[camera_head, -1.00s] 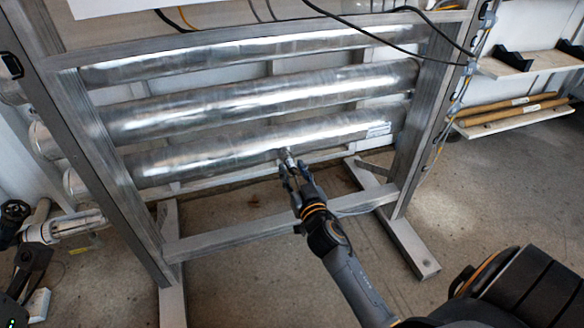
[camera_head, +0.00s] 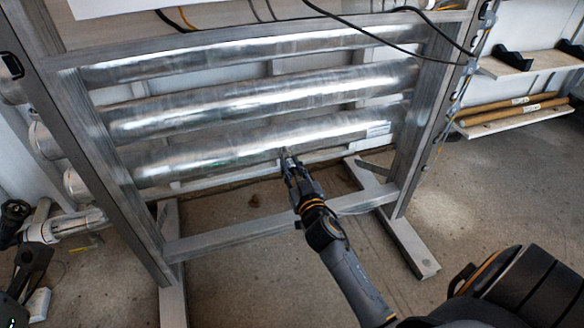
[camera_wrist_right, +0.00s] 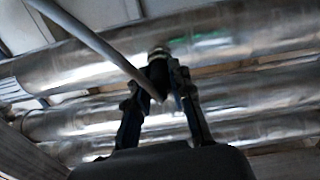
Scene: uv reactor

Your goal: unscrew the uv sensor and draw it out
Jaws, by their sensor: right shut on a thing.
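The UV sensor (camera_wrist_right: 158,72) shows in the right wrist view as a small dark cylinder with a lighter collar, at the side of the lowest steel reactor tube (camera_head: 220,150). In the head view the sensor is tiny and mostly hidden by the fingers. My right gripper (camera_head: 289,160) is shut on the sensor, close against the tube; it also shows in the right wrist view (camera_wrist_right: 160,90). I cannot tell whether the sensor's thread is still engaged. My left gripper cannot be made out; only dark parts of my left arm show at the left edge.
A grey cable or rod (camera_wrist_right: 95,40) crosses the right wrist view in front of the sensor. The steel frame (camera_head: 225,240) has a low crossbar below the right gripper. Shelves (camera_head: 515,115) with brown tubes stand at the right.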

